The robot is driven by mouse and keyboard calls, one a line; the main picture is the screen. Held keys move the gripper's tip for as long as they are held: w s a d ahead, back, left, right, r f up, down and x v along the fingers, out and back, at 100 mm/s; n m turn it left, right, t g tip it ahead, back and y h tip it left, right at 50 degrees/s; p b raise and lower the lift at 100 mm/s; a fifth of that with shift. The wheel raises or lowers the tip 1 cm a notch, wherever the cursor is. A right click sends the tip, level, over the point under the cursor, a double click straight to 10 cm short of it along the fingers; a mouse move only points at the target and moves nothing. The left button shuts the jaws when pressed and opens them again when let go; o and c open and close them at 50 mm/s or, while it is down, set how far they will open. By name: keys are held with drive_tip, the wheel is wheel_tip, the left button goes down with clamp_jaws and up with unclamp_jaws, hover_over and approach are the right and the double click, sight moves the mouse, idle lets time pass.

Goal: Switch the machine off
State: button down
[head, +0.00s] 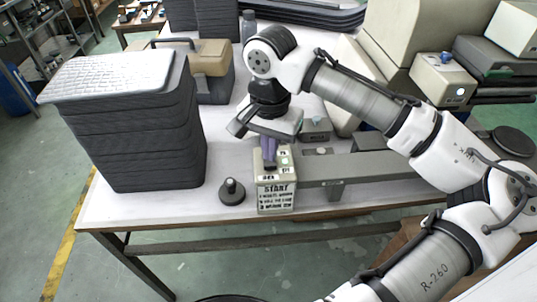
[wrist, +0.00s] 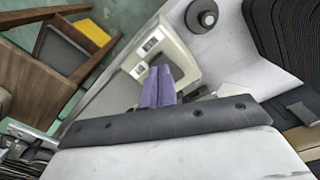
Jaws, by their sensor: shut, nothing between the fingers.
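A beige control box (head: 277,200) with a START label on its front stands at the table's near edge, at the end of a grey beam. Small labelled controls (head: 284,172) show on its top, partly hidden by my fingers. In the wrist view the box (wrist: 180,58) has two small pale switch-like parts (wrist: 150,43) on its top; their settings are too small to read. My gripper (head: 269,163) points down over the box top, its purple fingers together and empty. The fingertips (wrist: 159,72) show close to the switch-like parts in the wrist view; contact cannot be told.
A black knob-topped piece (head: 232,191) stands just left of the box. A tall stack of dark trays (head: 135,135) stands further left. The grey beam (head: 360,168) runs right from the box. A beige unit with a lit round button (head: 459,91) is at the right.

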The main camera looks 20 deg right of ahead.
drive_tip(key=shift+f+b, duration=0.55)
drive_tip(key=shift+f, duration=0.35)
idle(0.6)
drive_tip(key=shift+r, duration=0.1)
wheel_tip(320, 180, up, 7)
drive_tip(key=p, duration=0.7)
idle(0.5)
